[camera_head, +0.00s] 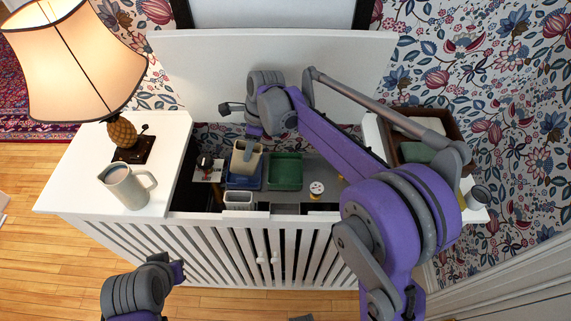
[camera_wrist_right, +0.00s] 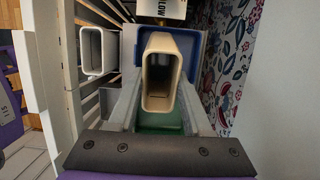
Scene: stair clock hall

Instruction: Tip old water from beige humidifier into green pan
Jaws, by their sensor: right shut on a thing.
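The beige humidifier (camera_head: 238,168) is an open-topped, narrow container inside the white cabinet, over a blue tray (camera_head: 257,184). In the right wrist view, the fingers of my right gripper (camera_wrist_right: 158,103) lie on both sides of the humidifier (camera_wrist_right: 159,105), shut on it. I look into its open top, and it appears roughly upright. I cannot tell whether it touches the tray. The green pan (camera_head: 286,172) sits just right of the blue tray; part of it (camera_wrist_right: 160,122) shows below the humidifier. My left gripper (camera_head: 178,272) is outside, before the cabinet front; its jaw opening is unclear.
A white container (camera_head: 238,198) stands near the slatted front. A spool (camera_head: 316,188) lies right of the pan. The lid (camera_head: 285,65) is raised behind. A jug (camera_head: 126,188) and lamp (camera_head: 75,60) stand on the left top; a brown box (camera_head: 450,124) is at right.

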